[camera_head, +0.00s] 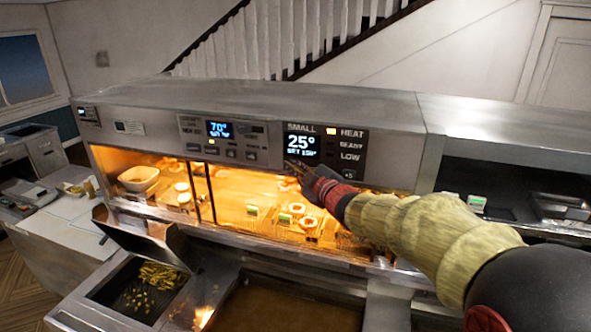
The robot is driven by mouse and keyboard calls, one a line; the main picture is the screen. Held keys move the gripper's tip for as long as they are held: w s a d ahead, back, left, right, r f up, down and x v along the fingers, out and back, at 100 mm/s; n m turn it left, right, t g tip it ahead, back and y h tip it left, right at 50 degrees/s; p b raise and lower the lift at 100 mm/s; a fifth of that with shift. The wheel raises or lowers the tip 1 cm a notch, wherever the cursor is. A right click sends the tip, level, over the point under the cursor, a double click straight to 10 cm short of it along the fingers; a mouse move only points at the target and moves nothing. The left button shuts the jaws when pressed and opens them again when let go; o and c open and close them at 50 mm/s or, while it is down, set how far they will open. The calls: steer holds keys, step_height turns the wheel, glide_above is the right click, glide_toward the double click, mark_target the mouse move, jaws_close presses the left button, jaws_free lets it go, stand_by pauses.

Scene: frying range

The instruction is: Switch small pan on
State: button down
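The black control panel marked SMALL (325,153) is on the steel front above the lit shelf. Its display (301,146) reads 25° with a smaller set line that looks like 150°. An orange lamp (331,131) glows beside HEAT; READY and LOW look unlit. My gripper (291,164) reaches in from the right, with its tips at the panel's lower left edge. It covers part of the panel's bottom, so any control there is hidden. I cannot tell whether the tips touch the panel. The fingers are too small and dark to tell open from shut.
A second panel (222,138) to the left shows 70° on a blue display. Below are a warm lit shelf with food, a fry basin (140,290) with fries, and a brown oil pan (285,308). A raised metal lid (140,238) stands at left.

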steer(key=shift+s+a, duration=0.15)
steer(key=shift+s, duration=0.25)
steer(key=shift+b, duration=0.35)
steer(key=s+b, duration=0.1)
steer(key=s+a+b, duration=0.1)
steer(key=s, duration=0.1)
steer(key=s+a+b, duration=0.1)
steer(key=s, duration=0.1)
steer(key=shift+s+a, duration=0.15)
steer(key=shift+s, duration=0.05)
